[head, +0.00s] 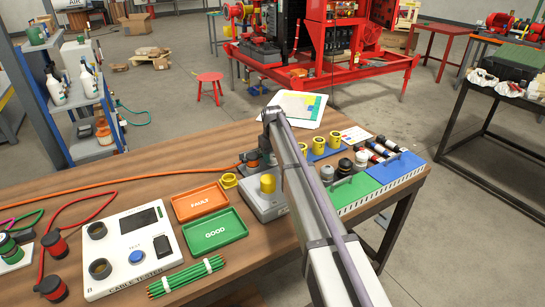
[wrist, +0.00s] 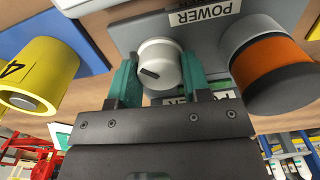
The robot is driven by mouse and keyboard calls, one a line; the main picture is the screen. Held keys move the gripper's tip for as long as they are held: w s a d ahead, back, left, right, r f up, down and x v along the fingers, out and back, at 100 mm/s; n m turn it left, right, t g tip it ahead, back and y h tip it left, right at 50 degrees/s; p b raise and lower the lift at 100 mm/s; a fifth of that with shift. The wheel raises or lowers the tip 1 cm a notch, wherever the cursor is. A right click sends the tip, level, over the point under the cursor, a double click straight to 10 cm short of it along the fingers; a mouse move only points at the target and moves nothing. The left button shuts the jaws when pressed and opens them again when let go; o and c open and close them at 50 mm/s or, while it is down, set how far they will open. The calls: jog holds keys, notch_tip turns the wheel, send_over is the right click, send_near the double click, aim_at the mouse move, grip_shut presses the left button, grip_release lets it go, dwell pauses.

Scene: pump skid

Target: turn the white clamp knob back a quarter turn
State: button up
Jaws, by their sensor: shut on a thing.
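The white clamp knob (wrist: 160,52) is in the upper middle of the wrist view, on a grey housing (wrist: 208,42) with a POWER label. The knob is round, with a short dark pointer mark on its face, slanting toward the lower right. My gripper (wrist: 159,74) has its two teal fingers on either side of the knob and is shut on it.
An orange and black connector (wrist: 272,75) stands close to the right of the knob. A yellow cylinder (wrist: 40,72) marked 4 is on the left. In the head view, an orange FAULT tray (head: 200,201), a green GOOD tray (head: 216,232) and a cable tester (head: 128,251) lie left of the housing.

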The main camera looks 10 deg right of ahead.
jog(key=shift+n, duration=0.5)
